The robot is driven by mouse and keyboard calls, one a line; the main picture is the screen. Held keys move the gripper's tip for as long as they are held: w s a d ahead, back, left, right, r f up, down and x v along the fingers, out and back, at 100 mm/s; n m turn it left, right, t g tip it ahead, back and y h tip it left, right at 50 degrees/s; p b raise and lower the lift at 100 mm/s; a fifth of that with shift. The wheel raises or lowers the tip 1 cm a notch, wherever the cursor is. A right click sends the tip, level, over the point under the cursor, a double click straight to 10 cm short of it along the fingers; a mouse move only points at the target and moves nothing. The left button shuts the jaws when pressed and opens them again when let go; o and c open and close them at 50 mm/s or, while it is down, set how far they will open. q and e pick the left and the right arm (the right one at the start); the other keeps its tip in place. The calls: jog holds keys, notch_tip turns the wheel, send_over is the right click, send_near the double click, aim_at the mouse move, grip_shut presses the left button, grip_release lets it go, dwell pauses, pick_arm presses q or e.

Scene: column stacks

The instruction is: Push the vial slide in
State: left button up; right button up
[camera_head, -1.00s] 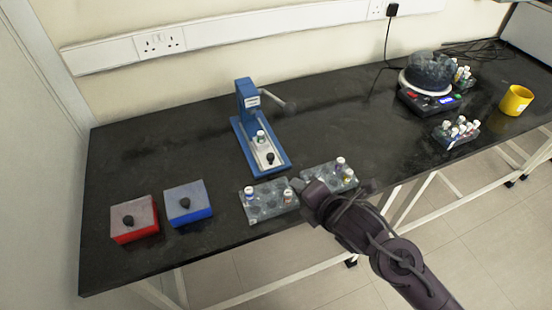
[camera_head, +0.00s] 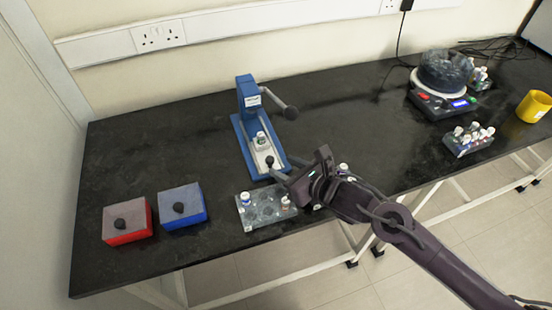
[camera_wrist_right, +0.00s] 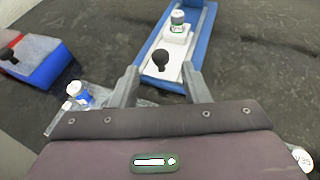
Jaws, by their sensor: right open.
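The vial slide (camera_head: 264,157) is a pale plate on the blue base of the press (camera_head: 244,130). A vial (camera_head: 261,139) stands on it towards the back, and a black knob (camera_head: 269,161) sits at its front end. The right wrist view also shows the slide (camera_wrist_right: 164,68), the knob (camera_wrist_right: 160,60) and the vial (camera_wrist_right: 177,20). My right gripper (camera_head: 283,180) is open, close in front of the slide. In the right wrist view its two fingers (camera_wrist_right: 163,85) straddle the slide's front end, with the knob beyond the tips. My left gripper is not in view.
A clear vial rack (camera_head: 262,208) stands under and left of my right arm; another is mostly hidden by the arm. A blue box (camera_head: 183,206) and a red box (camera_head: 127,222) stand left. The press handle (camera_head: 290,112) sticks out right. Bench space behind is clear.

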aim_at(273, 161)
jog(key=x, duration=0.3)
jog(key=shift+w+a+f, duration=0.15)
jog(key=shift+w+a, duration=0.05)
jog(key=shift+w, duration=0.15)
jog(key=shift+w+a+f, duration=0.2)
jog(key=shift+w+a, duration=0.05)
jog(key=c, duration=0.7)
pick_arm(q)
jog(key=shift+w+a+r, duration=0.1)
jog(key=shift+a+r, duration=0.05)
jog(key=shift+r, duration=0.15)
pick_arm(e)
grip_shut()
